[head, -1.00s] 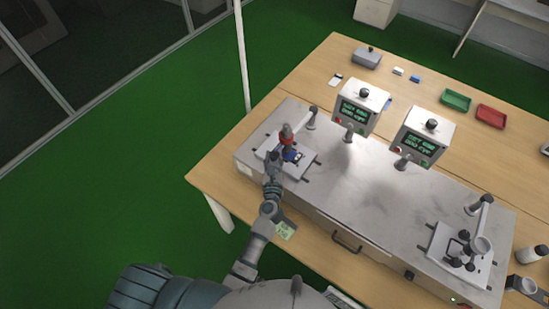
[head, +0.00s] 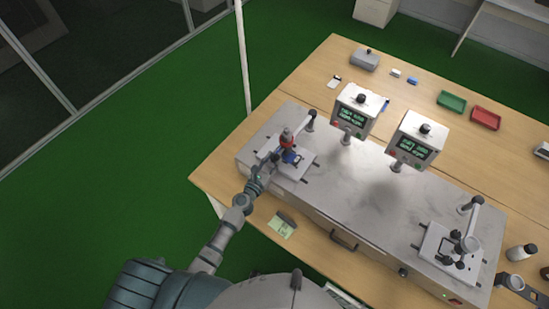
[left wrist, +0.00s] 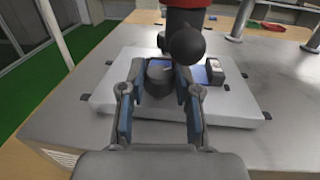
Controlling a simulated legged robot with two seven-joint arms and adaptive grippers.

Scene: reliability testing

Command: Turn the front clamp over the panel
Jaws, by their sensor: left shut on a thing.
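The white test plate (head: 301,172) sits on the left part of the grey bench unit. It also shows in the left wrist view (left wrist: 105,103). A blue panel (left wrist: 205,72) lies on it, partly hidden by my fingers and the press. My left gripper (head: 272,158) is at the plate's near side. In the left wrist view, its two fingers (left wrist: 160,100) are shut on a dark rounded part, seemingly the front clamp (left wrist: 158,80). Whether the clamp lies over the panel is hard to tell. A press with a red band (head: 287,136) and a dark ball end (left wrist: 187,45) stands just beyond.
Two display boxes (head: 354,108) (head: 416,138) stand behind on the bench unit. A second test plate with a clamp (head: 448,256) is at the right. Green (head: 452,101) and red (head: 485,118) trays lie at the back. A yellow note (head: 281,229) lies on the table's front edge.

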